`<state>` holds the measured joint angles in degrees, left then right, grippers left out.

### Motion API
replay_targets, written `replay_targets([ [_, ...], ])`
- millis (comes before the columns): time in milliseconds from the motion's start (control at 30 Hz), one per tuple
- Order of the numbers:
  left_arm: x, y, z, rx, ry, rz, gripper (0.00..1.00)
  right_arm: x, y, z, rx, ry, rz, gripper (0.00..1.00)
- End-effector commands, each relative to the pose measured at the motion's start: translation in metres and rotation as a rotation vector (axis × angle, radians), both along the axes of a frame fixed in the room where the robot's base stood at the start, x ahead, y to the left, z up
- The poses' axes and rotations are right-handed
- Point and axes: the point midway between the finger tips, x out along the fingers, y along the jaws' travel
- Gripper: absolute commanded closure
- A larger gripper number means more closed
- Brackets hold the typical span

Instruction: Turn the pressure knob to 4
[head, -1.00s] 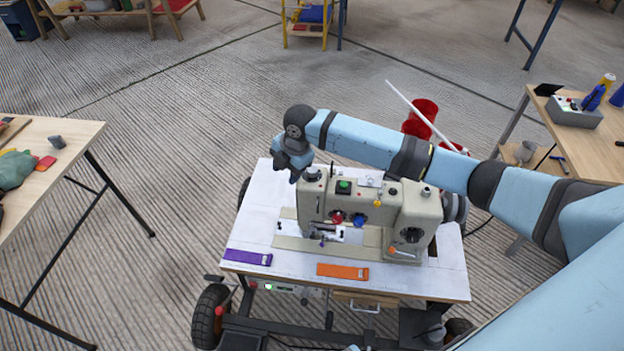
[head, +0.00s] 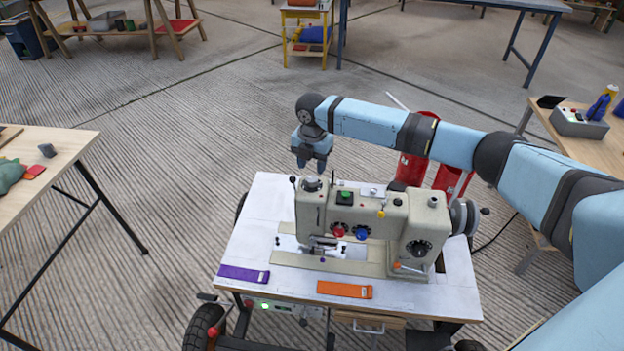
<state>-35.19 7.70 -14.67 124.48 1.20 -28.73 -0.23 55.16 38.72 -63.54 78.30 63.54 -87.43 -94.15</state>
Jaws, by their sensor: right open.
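A beige sewing machine (head: 378,212) stands on a white-topped cart (head: 262,212). A dark round knob (head: 312,184) sits on top of its left end; it looks like the pressure knob, but its marks are too small to read. The front carries a red knob (head: 338,230) and a blue knob (head: 362,233). A black dial (head: 418,248) is on the right column. My right gripper (head: 310,165) points down just above the top knob, open and empty, apparently not touching it. My left gripper is out of view.
A purple strip (head: 244,274) and an orange strip (head: 344,290) lie at the cart's front edge. Red containers (head: 412,167) stand behind the machine. Tables flank the cart at left (head: 62,140) and right (head: 580,150). The floor behind is open.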

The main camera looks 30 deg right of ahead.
Motion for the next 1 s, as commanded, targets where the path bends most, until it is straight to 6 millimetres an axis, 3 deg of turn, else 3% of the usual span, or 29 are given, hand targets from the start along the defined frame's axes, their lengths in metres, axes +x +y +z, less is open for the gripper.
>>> replay_targets([
  [100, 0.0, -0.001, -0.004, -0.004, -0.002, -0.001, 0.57, 0.0, 0.0, -0.025, -0.001, 0.001, -0.001, 0.54],
  [300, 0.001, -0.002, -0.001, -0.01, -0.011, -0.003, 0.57, 0.0, 0.0, -0.046, -0.001, -0.001, -0.002, 0.54],
  [667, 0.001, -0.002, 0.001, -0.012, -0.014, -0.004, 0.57, 0.0, 0.0, -0.051, -0.001, -0.001, -0.001, 0.54],
  [833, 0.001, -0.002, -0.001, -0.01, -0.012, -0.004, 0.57, 0.0, 0.0, -0.051, -0.001, -0.001, -0.001, 0.89],
  [1000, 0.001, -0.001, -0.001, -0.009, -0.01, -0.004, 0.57, 0.0, 0.0, -0.05, -0.001, -0.001, -0.005, 0.89],
])
